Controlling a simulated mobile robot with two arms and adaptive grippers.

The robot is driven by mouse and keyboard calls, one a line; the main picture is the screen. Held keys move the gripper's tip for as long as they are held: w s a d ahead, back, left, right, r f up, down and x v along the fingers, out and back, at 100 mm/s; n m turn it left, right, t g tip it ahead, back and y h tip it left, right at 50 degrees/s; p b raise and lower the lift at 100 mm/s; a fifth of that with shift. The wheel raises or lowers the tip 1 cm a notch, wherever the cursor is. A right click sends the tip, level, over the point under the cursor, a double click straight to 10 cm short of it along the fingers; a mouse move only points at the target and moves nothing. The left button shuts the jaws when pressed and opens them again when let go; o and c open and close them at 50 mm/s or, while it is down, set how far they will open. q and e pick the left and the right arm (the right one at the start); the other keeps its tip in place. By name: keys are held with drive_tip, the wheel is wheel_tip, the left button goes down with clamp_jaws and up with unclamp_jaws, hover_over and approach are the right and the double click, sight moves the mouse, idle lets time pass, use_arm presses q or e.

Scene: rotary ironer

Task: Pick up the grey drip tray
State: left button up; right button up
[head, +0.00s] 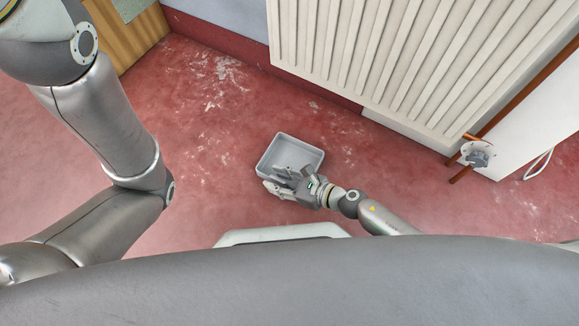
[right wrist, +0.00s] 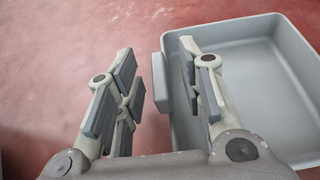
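The grey drip tray (head: 310,157) is a shallow, open rectangular tray lying on the red floor in the head view. It also fills the right side of the right wrist view (right wrist: 275,62) and looks empty. My right gripper (head: 274,181) is at the tray's near left side. In the right wrist view the fingers (right wrist: 152,85) are open. One finger is outside the tray, and the other is over its inner side, with the tray's left edge between them. Contact cannot be made out. My left arm shows at the left of the head view, but its gripper is out of view.
A white ribbed radiator (head: 370,55) stands along the wall behind the tray. A valve (head: 478,157) with copper-coloured pipes is at its right end. A wooden piece (head: 140,45) stands at the upper left. The red floor (head: 215,130) left of the tray is clear.

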drive_tip(key=shift+w+a+f, duration=0.1)
drive_tip(key=shift+w+a, duration=0.1)
clamp_jaws()
drive_tip(key=shift+r, duration=0.2)
